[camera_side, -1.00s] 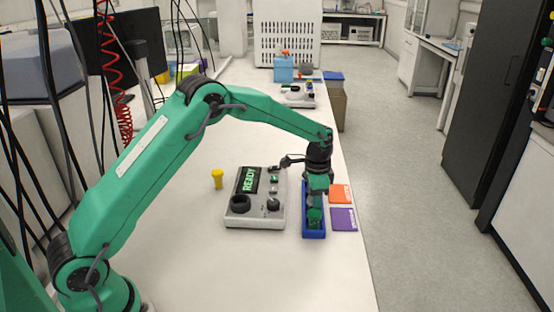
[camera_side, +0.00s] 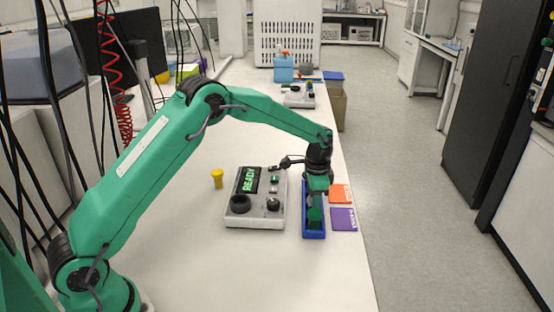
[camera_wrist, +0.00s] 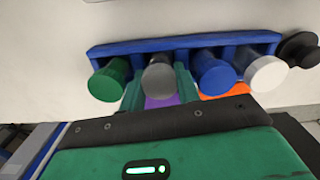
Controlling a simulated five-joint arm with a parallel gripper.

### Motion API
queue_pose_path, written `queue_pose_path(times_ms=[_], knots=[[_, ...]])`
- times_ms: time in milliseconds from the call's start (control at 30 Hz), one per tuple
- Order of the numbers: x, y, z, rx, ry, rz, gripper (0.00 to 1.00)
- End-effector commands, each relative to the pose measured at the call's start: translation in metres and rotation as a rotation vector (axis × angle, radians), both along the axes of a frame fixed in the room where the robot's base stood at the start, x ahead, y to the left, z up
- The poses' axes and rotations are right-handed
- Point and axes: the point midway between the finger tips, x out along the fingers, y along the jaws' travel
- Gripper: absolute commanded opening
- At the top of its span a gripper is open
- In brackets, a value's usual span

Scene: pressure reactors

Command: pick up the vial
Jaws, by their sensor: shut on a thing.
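A blue rack (camera_wrist: 185,45) holds several vials in a row. Their caps are green (camera_wrist: 110,78), grey (camera_wrist: 159,74), blue (camera_wrist: 213,74) and white (camera_wrist: 267,72) in the wrist view. My gripper (camera_wrist: 158,88) has its green fingers on either side of the grey-capped vial and is shut on it. The vial is still in line with the others at the rack; I cannot tell whether it is lifted at all. In the side view the rack (camera_side: 314,235) stands near the table's right edge, with my gripper (camera_side: 315,200) over it, hiding most of the vials.
A grey reactor unit (camera_side: 256,213) with a green READY display stands just left of the rack. An orange card (camera_side: 340,193) and a purple card (camera_side: 343,219) lie right of it. A yellow object (camera_side: 217,178) stands further left. The table's front is clear.

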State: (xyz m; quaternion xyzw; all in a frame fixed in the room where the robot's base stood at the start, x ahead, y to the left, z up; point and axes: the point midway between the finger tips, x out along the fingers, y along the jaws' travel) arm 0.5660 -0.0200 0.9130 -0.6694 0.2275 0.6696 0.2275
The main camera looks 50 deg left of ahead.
Motion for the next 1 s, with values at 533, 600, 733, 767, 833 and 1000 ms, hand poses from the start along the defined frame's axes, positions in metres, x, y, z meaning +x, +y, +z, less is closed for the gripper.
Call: queue_pose_path(times_ms=[533,600,733,767,833,1000], knots=[[0.001,0.000,0.054,0.000,-0.004,0.000,0.10],[0.001,0.000,0.065,0.000,-0.005,0.000,0.10],[0.001,0.000,0.082,0.000,-0.003,0.000,0.10],[0.001,0.000,0.086,0.000,-0.004,0.000,0.10],[0.001,0.000,0.092,0.000,-0.002,0.000,0.10],[0.000,0.000,0.099,0.000,-0.001,0.000,0.10]])
